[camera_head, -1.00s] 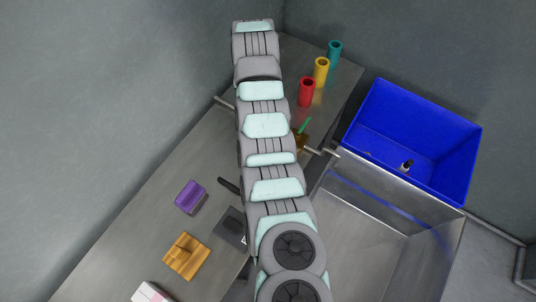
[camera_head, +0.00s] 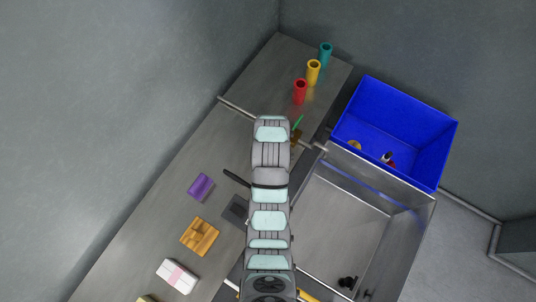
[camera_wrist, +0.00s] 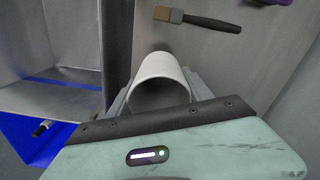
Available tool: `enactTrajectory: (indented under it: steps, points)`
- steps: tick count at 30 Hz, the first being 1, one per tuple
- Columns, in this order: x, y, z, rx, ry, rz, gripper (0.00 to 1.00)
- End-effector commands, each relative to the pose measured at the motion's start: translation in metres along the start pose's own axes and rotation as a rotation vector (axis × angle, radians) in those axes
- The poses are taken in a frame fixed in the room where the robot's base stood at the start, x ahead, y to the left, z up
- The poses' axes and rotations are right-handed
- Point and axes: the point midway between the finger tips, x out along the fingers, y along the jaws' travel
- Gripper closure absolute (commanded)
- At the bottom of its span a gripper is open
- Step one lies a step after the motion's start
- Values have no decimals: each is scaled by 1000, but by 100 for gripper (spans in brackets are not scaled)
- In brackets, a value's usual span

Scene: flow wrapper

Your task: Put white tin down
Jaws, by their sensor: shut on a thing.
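The white tin (camera_wrist: 160,67) shows in the wrist view as a pale open cylinder, its mouth turned toward the camera. My gripper (camera_wrist: 160,93) is shut on it, with a finger on each side. A grey metal surface lies behind the tin; I cannot tell whether the tin touches it. In the head view my arm hides both the gripper and the tin.
Red (camera_head: 300,92), yellow (camera_head: 313,72) and teal (camera_head: 325,54) cylinders stand in a row at the bench's far end. A blue bin (camera_head: 400,110) is at right. A brush (camera_wrist: 200,20), purple block (camera_head: 200,187) and wooden piece (camera_head: 200,236) lie on the bench.

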Motion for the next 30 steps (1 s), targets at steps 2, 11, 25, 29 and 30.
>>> enactTrajectory:
  steps: [2,11,25,29,30]
  points:
    - [9,0,1,0,-5,0,83]
    - [41,0,1,1,-3,0,83]
    - [74,0,-1,1,2,-1,83]
    - [75,0,0,1,1,-1,83]
    - [76,0,0,1,1,-1,83]
